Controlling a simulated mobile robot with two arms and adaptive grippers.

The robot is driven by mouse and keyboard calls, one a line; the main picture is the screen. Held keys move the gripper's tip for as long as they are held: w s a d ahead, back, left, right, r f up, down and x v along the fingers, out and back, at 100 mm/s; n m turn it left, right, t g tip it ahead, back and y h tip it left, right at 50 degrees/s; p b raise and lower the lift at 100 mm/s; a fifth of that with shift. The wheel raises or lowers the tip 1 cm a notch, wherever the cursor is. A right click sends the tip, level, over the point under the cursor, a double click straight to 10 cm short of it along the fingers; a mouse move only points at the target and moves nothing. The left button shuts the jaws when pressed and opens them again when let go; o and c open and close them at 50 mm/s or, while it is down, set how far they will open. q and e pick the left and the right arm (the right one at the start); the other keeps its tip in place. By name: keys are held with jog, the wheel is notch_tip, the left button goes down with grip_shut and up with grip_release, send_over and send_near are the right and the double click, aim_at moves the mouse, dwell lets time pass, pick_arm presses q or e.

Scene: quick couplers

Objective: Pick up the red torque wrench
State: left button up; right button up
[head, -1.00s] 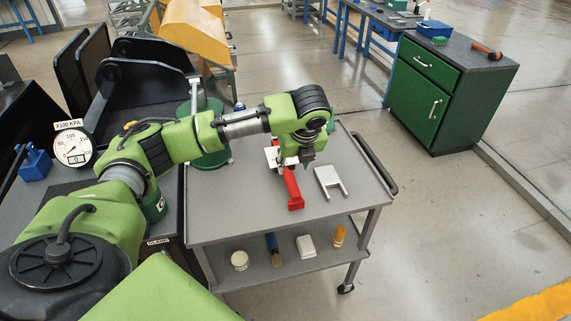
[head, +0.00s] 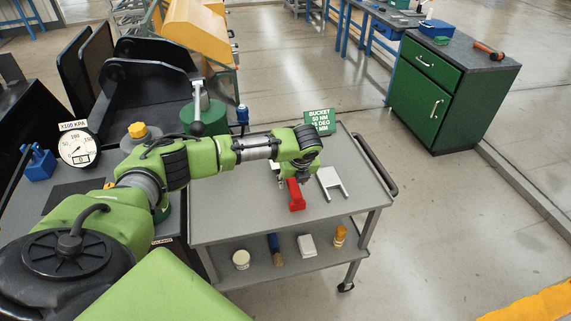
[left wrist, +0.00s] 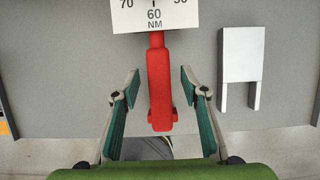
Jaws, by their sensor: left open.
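The red torque wrench (head: 296,196) lies on the grey cart top, mostly behind my left gripper in the head view. In the left wrist view its red handle (left wrist: 160,85) runs down between the open fingers, and a white dial card (left wrist: 153,15) marked 60 NM sits at its far end. My left gripper (head: 294,179) is above the wrench, with its two green-padded fingers (left wrist: 154,105) apart on either side of the handle. I cannot tell how high the fingertips are above the cart. The right gripper is not in view.
A white forked plate (head: 332,184) lies on the cart top (head: 240,215) just right of the wrench. A green sign (head: 319,122) stands behind the arm. The lower shelf (head: 270,262) holds several small items. A gauge (head: 77,149) stands at left.

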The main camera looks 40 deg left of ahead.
pick_arm(q)
jog(key=shift+w+a+f, duration=0.15)
jog(key=shift+a+f, duration=0.1)
jog(key=shift+f, duration=0.4)
grip_shut()
jog(key=shift+r, duration=0.1)
